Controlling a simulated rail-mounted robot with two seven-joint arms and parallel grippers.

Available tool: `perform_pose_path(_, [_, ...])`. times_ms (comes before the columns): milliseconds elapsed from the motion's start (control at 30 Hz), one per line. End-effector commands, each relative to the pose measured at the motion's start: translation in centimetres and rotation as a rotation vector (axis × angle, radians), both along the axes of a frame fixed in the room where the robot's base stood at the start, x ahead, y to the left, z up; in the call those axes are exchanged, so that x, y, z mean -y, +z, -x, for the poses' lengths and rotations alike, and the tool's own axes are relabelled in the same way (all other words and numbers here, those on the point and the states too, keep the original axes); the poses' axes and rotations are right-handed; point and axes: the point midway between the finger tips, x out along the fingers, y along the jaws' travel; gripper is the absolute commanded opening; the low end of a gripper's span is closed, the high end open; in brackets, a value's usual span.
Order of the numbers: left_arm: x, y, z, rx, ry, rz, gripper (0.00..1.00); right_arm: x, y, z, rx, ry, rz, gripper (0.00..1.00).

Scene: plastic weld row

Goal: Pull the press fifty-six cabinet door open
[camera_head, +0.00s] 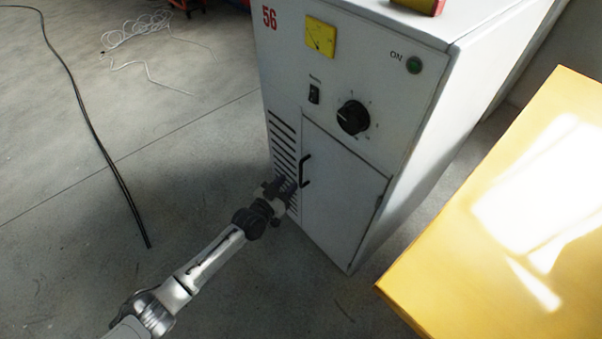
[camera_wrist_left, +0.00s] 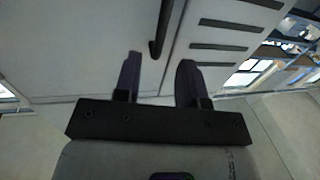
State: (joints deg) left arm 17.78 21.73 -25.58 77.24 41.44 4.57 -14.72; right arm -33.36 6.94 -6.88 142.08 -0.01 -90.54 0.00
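The press cabinet (camera_head: 285,80) is light grey and carries a red "56" at its upper left. Its door (camera_head: 345,205) is a flat panel on the lower front and looks shut, flush with the front. A black bar handle (camera_head: 306,171) stands upright near the door's left edge. My left gripper (camera_head: 285,188) is low at the cabinet front, just left of the handle. In the left wrist view my left gripper (camera_wrist_left: 159,60) has its two fingers apart, with the lower end of the handle (camera_wrist_left: 163,30) ahead of the gap between them. No contact is visible. My right gripper is out of view.
A yellow surface (camera_head: 480,220) stands close to the right of the cabinet. A dial (camera_head: 353,117), a switch (camera_head: 314,94) and a green lamp (camera_head: 414,65) sit above the door. Vent slots (camera_head: 281,145) lie left of it. A black cable (camera_head: 95,130) crosses open floor at left.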

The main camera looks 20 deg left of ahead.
Motion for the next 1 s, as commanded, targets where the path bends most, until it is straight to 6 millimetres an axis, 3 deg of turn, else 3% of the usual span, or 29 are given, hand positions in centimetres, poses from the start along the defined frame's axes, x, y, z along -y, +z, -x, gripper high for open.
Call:
perform_pose_path(33, [0.3,-0.4,-1.0,0.003,0.000,0.001,0.38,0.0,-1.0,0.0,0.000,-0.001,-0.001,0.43])
perform_pose_path(200, [1.1,-0.4,-3.7,0.001,0.000,0.000,0.38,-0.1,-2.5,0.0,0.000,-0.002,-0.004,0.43])
perform_pose_path(400, [1.9,-0.3,-5.9,0.000,-0.001,0.001,0.38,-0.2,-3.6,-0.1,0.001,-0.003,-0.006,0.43])
perform_pose_path(933, [2.2,0.0,-7.1,-0.002,-0.001,0.000,0.38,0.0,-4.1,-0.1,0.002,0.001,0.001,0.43])
perform_pose_path(1000, [2.2,0.0,-7.1,-0.002,-0.001,0.000,0.33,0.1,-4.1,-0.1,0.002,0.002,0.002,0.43])
